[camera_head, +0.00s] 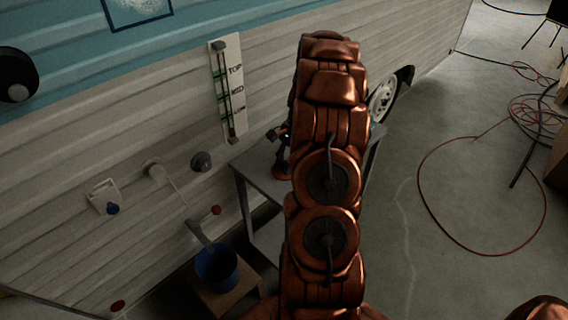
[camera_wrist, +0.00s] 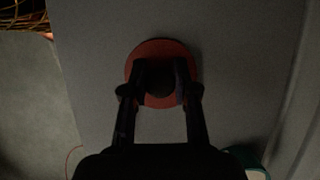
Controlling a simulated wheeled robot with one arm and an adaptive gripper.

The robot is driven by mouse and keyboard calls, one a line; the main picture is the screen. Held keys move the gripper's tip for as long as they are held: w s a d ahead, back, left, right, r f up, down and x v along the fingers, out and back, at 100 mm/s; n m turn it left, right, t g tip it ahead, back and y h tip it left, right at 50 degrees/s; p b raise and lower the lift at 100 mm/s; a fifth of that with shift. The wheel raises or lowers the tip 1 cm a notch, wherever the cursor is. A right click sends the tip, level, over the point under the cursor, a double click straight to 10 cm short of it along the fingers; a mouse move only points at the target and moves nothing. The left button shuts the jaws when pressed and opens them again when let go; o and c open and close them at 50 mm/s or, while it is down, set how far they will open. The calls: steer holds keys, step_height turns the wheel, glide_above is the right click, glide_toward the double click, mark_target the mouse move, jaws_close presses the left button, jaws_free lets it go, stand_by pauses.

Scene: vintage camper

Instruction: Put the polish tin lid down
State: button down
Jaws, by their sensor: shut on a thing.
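The polish tin lid (camera_wrist: 163,49) is a round red-orange disc with a dark middle. In the wrist view it lies below the fingertips, over the grey table top (camera_wrist: 235,80); I cannot tell whether it touches the top. My gripper (camera_wrist: 161,85) is shut on the lid's dark middle part, and its fingers hide some of the disc. In the head view the lid (camera_head: 283,173) shows as a small red patch at the table, left of my arm. My arm hides much of the table (camera_head: 262,179) there.
A blue bucket (camera_head: 216,268) stands low at the left, below the camper wall (camera_head: 130,150). Red cables (camera_head: 483,252) lie on the floor at the right.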

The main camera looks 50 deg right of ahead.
steer(key=shift+f, duration=0.1)
steer(key=c, duration=0.9)
jaws_free()
steer(key=shift+b+v, duration=0.35)
steer(key=shift+v, duration=5.8)
steer(key=s+a+r+n+g, duration=0.1)
steer(key=a+r+n, duration=0.15)
steer(key=a, duration=0.55)
steer(key=s+a+r+n+h, duration=0.1)
steer(key=a+r+n, duration=0.15)
steer(key=a, duration=0.55)
steer(key=s+a+r+n+g, duration=0.1)
steer(key=s+a+n, duration=0.15)
steer(key=a, duration=0.55)
steer(key=s+a+f+n+h, duration=0.1)
steer(key=s+a+n, duration=0.2)
steer(key=s, duration=0.3)
steer(key=s+a+f+n+h, duration=0.1)
steer(key=s+a+n, duration=0.3)
steer(key=s, duration=0.3)
steer(key=s+a+f+n+h, duration=0.1)
steer(key=s+a+n, duration=0.2)
steer(key=s+a, duration=0.3)
steer(key=shift+s+n+g, duration=0.3)
steer(key=shift+s+n, duration=0.05)
steer(key=shift+s, duration=0.15)
